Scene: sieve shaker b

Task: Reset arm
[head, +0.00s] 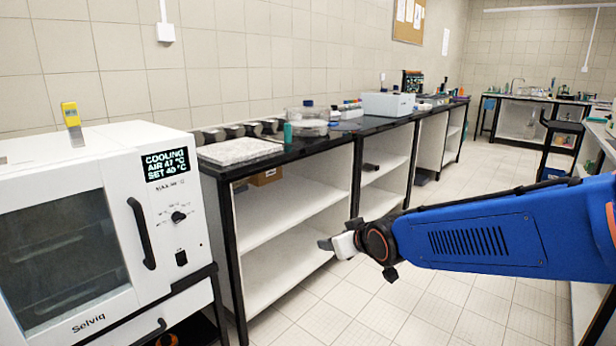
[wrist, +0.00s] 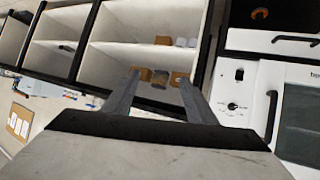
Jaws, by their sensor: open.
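My gripper (wrist: 160,95) is open and empty in the wrist view, its two grey fingers spread apart with no object between them. In the head view the gripper (head: 327,244) shows small at the end of my blue arm, in front of the open shelves. The arm reaches in from the right. The gripper appears clear of the shelves and touches nothing that I can see.
A white oven (head: 110,220) with a closed door and a "COOLING" display stands at the left. A black-topped bench (head: 335,133) with open shelves runs along the wall, carrying a white box (head: 388,104) and a granite slab (head: 238,151). The tiled floor (head: 440,310) is clear.

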